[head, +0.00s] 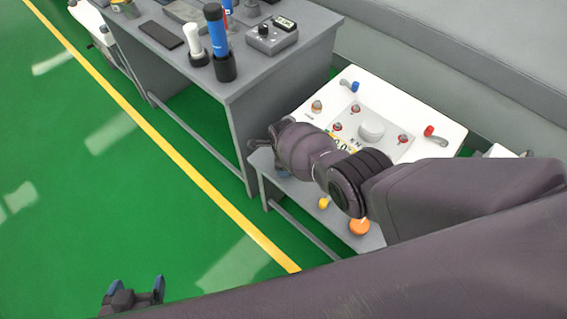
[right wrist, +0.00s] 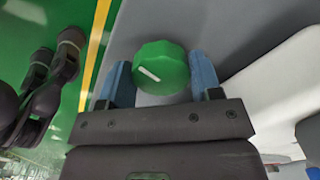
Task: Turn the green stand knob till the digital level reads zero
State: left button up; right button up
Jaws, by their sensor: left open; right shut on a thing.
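The green knob (right wrist: 161,68), ribbed and with a white line across its face, sits between the blue fingers of my right gripper (right wrist: 161,75) in the right wrist view. The gripper is shut on it. The white line slants down to the right. In the head view, my right arm hides the knob. Dark digits on a yellowish patch (head: 345,142) show beside my right wrist; the arm partly covers them and I cannot read the full value or tell whether this is the level. My left gripper (head: 133,292) is open and empty over the green floor.
A white panel (head: 440,123) with red and blue fittings stands beyond my right arm. An orange knob (head: 359,227) sits low. The left floor is clear.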

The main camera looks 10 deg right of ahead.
pick_arm(q)
jog(key=shift+d, duration=0.1)
pick_arm(e)
jog(key=shift+d+m, duration=0.15)
jog(key=shift+m, duration=0.35)
jog(key=o, duration=0.9)
pick_arm(q)
jog(key=shift+s, duration=0.1)
pick_arm(e)
jog(key=shift+r, duration=0.2)
jog(key=r+p, duration=0.1)
jog(key=r, duration=0.1)
jog(key=r+p, duration=0.2)
jog(key=r, duration=0.1)
jog(key=shift+w+r, duration=0.2)
jog(key=shift+r, duration=0.05)
notch_tip(320, 180, up, 4)
jog(key=shift+s+f+p, duration=0.1)
jog(key=shift+f+p, duration=0.05)
jog(key=shift+p, duration=0.85)
pick_arm(q)
jog(key=r, duration=0.4)
jog(key=shift+s+a+p, duration=0.2)
jog(key=shift+a+p, duration=0.05)
jog(key=shift+p, duration=0.1)
pick_arm(e)
jog(key=shift+s+r, duration=0.15)
jog(key=shift+r, duration=0.5)
